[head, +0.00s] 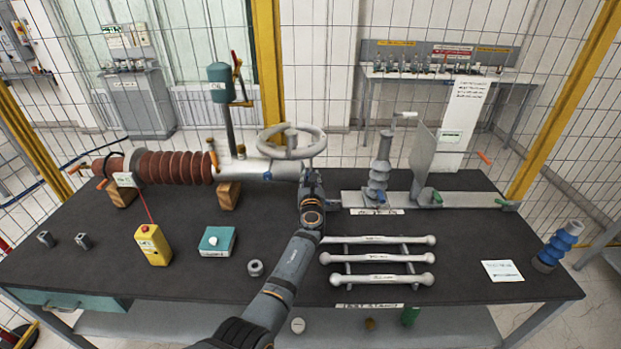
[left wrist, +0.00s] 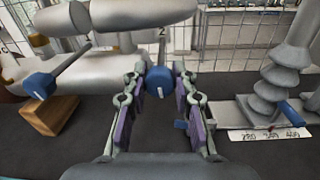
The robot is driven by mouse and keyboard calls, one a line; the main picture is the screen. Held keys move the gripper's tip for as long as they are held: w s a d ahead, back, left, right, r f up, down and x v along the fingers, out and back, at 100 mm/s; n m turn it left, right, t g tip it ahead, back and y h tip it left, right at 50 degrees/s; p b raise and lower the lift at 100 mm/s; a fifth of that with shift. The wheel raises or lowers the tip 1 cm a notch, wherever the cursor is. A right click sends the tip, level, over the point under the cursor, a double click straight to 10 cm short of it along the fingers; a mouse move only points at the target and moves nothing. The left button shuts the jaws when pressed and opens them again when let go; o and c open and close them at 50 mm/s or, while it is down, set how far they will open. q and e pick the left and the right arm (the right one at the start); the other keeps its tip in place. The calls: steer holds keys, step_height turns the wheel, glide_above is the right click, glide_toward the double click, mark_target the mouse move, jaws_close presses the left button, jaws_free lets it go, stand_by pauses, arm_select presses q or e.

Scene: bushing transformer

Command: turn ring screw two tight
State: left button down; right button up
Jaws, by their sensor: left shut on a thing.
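The bushing (head: 180,167), with red-brown ribs and a pale grey metal end, lies across the back left of the table. My left gripper (head: 310,174) is at its right end, just below the grey handwheel (head: 291,141). In the left wrist view the left gripper (left wrist: 160,76) has its two fingers on either side of a blue screw head (left wrist: 159,82) with a white mark, shut on it. A figure 2 shows just above this screw. A second blue screw head (left wrist: 39,86) with a white mark sits to the left, apart from the fingers. My right gripper is not in view.
A wooden block (head: 229,194) supports the bushing. A grey ribbed insulator (head: 379,170) stands close to the right of the gripper. White rods (head: 376,258) lie in front right. A yellow box (head: 152,245) and a teal box (head: 216,241) stand at front left.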

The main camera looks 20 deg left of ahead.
arm_select(q)
steer(key=c, duration=1.3)
jaws_free()
steer(key=shift+w+r, duration=0.1)
steer(key=shift+r, duration=0.25)
steer(key=shift+o, duration=1.2)
steer(key=shift+f, duration=0.25)
step_height(320, 180, up, 10)
steer(key=shift+r, duration=0.1)
